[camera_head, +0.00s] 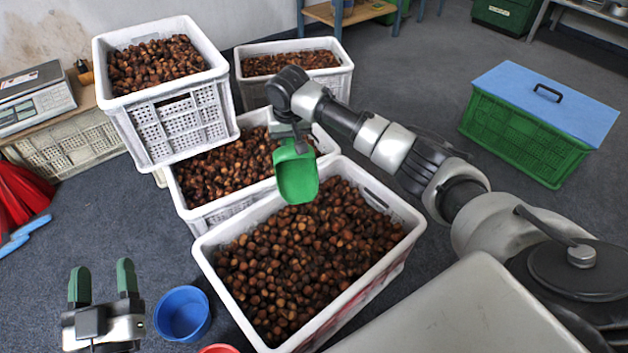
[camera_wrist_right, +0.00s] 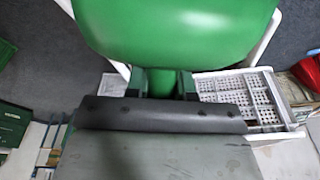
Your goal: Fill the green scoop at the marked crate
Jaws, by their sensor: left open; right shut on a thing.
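The green scoop (camera_head: 297,178) hangs above the back part of the nearest white crate (camera_head: 213,268), apart from the chestnuts. Its visible inside looks empty. My right gripper (camera_head: 290,143) is shut on its handle; in the right wrist view the scoop (camera_wrist_right: 175,30) fills the top and the fingers (camera_wrist_right: 160,84) close around the handle. The nearest crate is full of loose brown chestnuts (camera_head: 300,255), and some reddish marking shows low on its right side. I cannot tell whether this is the marked crate. My left gripper (camera_head: 103,284) is open and empty over the floor at lower left.
A second chestnut crate (camera_head: 207,213) stands right behind, with a raised crate (camera_head: 180,125) and another (camera_head: 345,75) beyond. A blue bowl (camera_head: 182,314) and red bowl (camera_head: 219,349) sit left of the nearest crate. A green crate with blue lid (camera_head: 520,140) stands right.

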